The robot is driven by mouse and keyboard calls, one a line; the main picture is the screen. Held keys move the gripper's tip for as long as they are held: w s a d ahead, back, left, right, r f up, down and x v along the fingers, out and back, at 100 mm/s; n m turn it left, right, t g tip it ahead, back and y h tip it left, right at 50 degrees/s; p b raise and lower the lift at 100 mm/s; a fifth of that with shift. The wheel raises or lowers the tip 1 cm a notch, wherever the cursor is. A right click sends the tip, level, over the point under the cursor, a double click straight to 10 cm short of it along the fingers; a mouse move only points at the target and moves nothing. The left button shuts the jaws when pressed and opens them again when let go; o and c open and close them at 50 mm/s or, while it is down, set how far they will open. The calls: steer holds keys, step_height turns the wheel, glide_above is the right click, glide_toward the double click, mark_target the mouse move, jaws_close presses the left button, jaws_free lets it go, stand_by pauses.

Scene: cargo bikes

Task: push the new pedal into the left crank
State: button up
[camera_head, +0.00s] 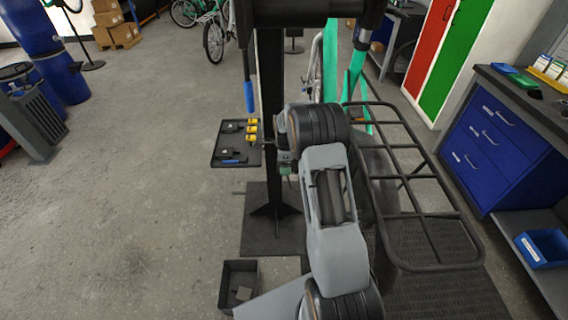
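My arm reaches up the middle of the view. My gripper (285,162) is small and partly hidden by my wrist, just right of a dark tool tray (222,160); I cannot tell whether it is open or holds anything. The teal bike frame (357,70) stands behind my arm, by a black stand post (270,80). I cannot make out the left crank; my arm covers that part of the bike. I cannot tell which piece is the new pedal.
The bike's black cargo rack (436,215) extends to the right of my arm. A black open bin (228,286) stands on the floor at lower left. A blue drawer workbench (492,140) is at right. A blue-handled tool (249,92) hangs beside the post.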

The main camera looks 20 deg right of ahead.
steer(key=shift+s+d, duration=0.35)
steer(key=shift+d, duration=0.55)
steer(key=o, duration=1)
steer(key=shift+r, duration=0.1)
step_height(320, 180, up, 14)
steer(key=shift+f+b, duration=0.15)
steer(key=shift+b, duration=0.4)
